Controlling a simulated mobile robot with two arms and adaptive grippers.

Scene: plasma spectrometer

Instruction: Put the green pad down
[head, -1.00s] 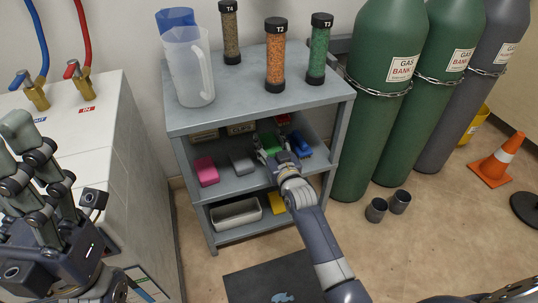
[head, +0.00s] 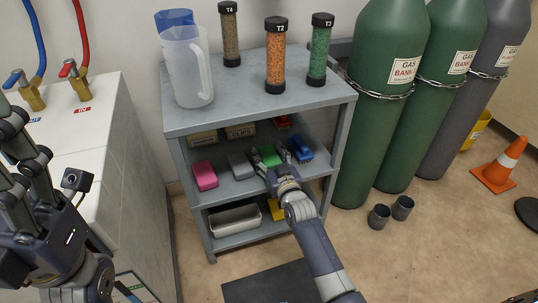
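The green pad (head: 270,156) lies on the middle shelf of the grey shelving unit, between a grey pad (head: 240,166) and a blue pad (head: 301,149). My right gripper (head: 275,164) is at the front of that shelf, just before the green pad. Its fingers look spread, and they hide part of the pad's front edge. I cannot tell whether a finger still touches it. My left gripper (head: 22,140) is raised at the left edge of the view, partly cut off, with its fingers apart and nothing seen between them.
A pink pad (head: 204,175) lies farther left on the shelf, with labelled boxes and a red item (head: 283,122) behind. The unit's top (head: 255,102) carries jugs and tubes. Gas cylinders (head: 372,120) stand close on the right. A white cabinet (head: 95,135) stands left.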

